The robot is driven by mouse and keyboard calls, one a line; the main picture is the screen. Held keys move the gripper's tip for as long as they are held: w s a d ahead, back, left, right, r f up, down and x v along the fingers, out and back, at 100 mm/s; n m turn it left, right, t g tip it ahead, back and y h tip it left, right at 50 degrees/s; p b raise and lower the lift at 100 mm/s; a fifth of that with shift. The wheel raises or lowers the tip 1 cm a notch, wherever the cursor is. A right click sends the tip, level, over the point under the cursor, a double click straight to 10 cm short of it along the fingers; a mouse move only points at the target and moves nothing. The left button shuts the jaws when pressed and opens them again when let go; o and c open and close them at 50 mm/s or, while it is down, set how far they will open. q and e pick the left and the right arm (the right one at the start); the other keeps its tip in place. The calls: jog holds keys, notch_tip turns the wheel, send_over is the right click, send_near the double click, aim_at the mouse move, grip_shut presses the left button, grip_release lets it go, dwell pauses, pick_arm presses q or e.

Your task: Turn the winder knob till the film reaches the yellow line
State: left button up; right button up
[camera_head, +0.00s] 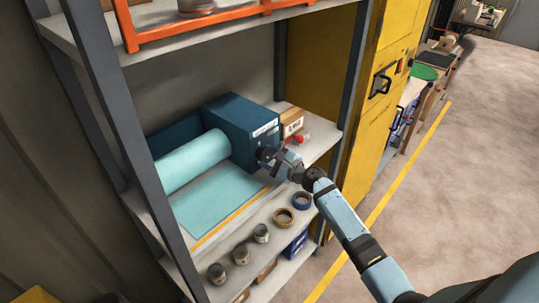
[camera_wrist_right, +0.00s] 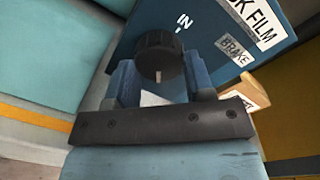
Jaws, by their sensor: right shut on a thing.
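The winder (camera_head: 229,121) is a dark blue box on the middle shelf, with a black knob (camera_wrist_right: 160,57) on its face. My right gripper (camera_head: 278,158) is at the knob, its blue fingers on either side of it and shut on it. A white pointer mark shows low on the knob in the wrist view. The light teal film (camera_head: 218,199) comes from a thick roll (camera_head: 188,163) and lies flat on the shelf. My left gripper is out of view.
A small carton (camera_head: 293,122) and a red item (camera_head: 304,139) stand beside the winder. Tape rolls (camera_head: 283,215) and several small cans (camera_head: 241,254) are on the ledge below. Dark shelf posts (camera_head: 352,85) and a yellow cabinet (camera_head: 385,85) flank the right side. Open floor lies right.

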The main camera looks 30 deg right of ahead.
jog(key=shift+m+p, duration=0.45)
jog(key=shift+m, duration=0.75)
jog(key=shift+f, duration=0.1)
jog(key=o, duration=0.9)
jog(key=b+v, duration=0.2)
jog(key=v, duration=1.1)
jog(key=shift+s+d+b, duration=0.15)
jog(key=shift+s+b, duration=0.15)
jog(key=shift+s, duration=0.05)
